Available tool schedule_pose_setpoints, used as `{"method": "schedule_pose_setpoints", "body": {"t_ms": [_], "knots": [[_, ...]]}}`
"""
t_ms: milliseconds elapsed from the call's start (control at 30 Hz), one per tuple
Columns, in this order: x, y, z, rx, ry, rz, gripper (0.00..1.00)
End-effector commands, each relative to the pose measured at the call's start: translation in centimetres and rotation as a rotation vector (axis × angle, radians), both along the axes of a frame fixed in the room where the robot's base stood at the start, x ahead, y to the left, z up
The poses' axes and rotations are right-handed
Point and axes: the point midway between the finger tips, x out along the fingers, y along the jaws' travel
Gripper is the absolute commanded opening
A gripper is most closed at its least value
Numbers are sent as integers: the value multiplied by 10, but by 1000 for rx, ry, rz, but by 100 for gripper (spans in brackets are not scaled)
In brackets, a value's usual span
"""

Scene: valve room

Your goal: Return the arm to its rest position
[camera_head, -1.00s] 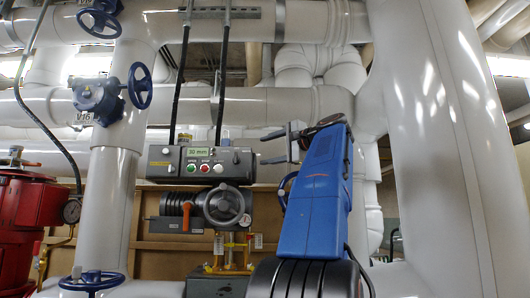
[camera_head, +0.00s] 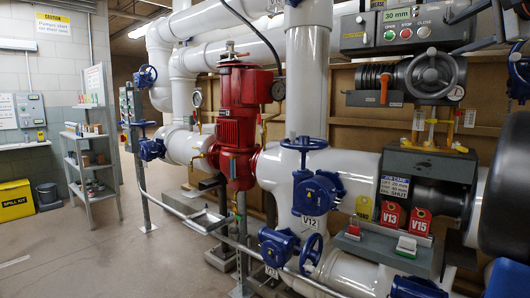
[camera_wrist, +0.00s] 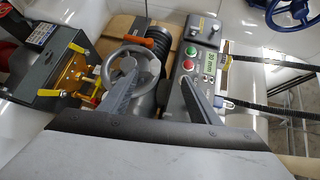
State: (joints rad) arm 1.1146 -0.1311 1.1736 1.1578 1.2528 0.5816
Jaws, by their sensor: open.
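My gripper (camera_wrist: 160,88) is open and empty in the wrist view, its two grey fingers apart. Beyond them are a grey handwheel (camera_wrist: 122,76) and a control box (camera_wrist: 205,65) with green and red buttons. In the head view, my gripper (camera_head: 462,30) shows at the upper right edge, its fingers in front of the control box (camera_head: 385,32), whose display reads 30 mm. The handwheel (camera_head: 436,75) is below it. Only parts of my arm show at the right edge; the rest is out of frame. I cannot tell whether the fingers touch anything.
A grey box with V13 and V15 tags (camera_head: 405,219) stands below the handwheel. A red pump (camera_head: 238,130), white pipes and blue valves (camera_head: 318,193) fill the middle. Shelves (camera_head: 88,160) and a yellow spill kit (camera_head: 15,200) stand left. The floor (camera_head: 110,250) at front left is clear.

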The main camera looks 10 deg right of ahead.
Motion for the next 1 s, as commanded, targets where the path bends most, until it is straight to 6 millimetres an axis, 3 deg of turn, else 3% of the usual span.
{"method": "schedule_pose_setpoints", "body": {"t_ms": [33, 200, 467, 767, 1000], "knots": [[8, 17, -17, -10, 30, 19, 56], [26, 64, -80, -68, 145, 74, 56], [31, 140, -183, -191, 318, 185, 56], [4, 224, -307, -388, 502, 351, 56], [-39, 279, -408, -584, 627, 512, 56]]}}
